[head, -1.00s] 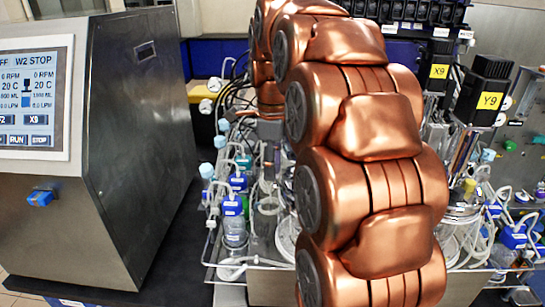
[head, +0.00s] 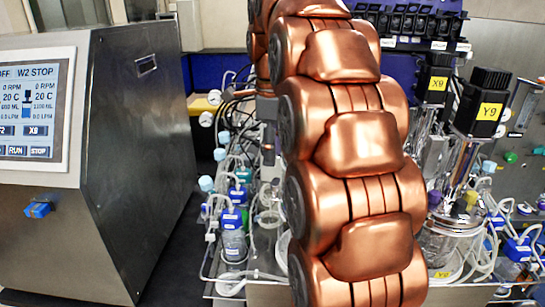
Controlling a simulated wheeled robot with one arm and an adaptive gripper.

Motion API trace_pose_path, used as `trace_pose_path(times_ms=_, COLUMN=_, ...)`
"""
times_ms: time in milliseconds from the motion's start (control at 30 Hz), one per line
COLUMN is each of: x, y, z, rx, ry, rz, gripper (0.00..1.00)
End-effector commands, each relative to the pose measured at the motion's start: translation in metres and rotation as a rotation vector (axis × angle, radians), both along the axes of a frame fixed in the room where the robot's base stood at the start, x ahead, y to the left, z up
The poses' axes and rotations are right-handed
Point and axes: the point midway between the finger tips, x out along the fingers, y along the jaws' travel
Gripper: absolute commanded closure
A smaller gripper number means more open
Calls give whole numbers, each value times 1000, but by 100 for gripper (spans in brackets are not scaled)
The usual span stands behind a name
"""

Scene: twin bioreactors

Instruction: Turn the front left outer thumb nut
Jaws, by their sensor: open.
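My copper arm fills the middle of the head view and hides most of the left bioreactor behind it. At its far end, my gripper (head: 268,154) shows small and grey, pointing down among hoses and bottles. It is open, and its fingertips are hard to make out. The left reactor's black motor, labelled X9 (head: 437,84), shows right of my arm. I cannot make out the front left outer thumb nut; whether the gripper touches anything cannot be told.
A steel control cabinet (head: 140,170) with a lit screen (head: 35,110) stands close on the left. Blue-capped bottles (head: 233,238) and tubing crowd the steel tray (head: 262,293). The right reactor's motor, labelled Y9 (head: 484,103), stands above a glass vessel (head: 452,238).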

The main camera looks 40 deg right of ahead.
Motion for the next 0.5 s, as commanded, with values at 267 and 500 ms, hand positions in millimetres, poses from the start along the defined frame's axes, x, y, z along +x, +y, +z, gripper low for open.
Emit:
trace_pose_path(times_ms=267, x=-5, y=12, z=-5, rx=5, ry=11, rz=104, gripper=54)
trace_pose_path(times_ms=500, x=-14, y=30, z=-28, rx=10, ry=18, rz=286, gripper=54)
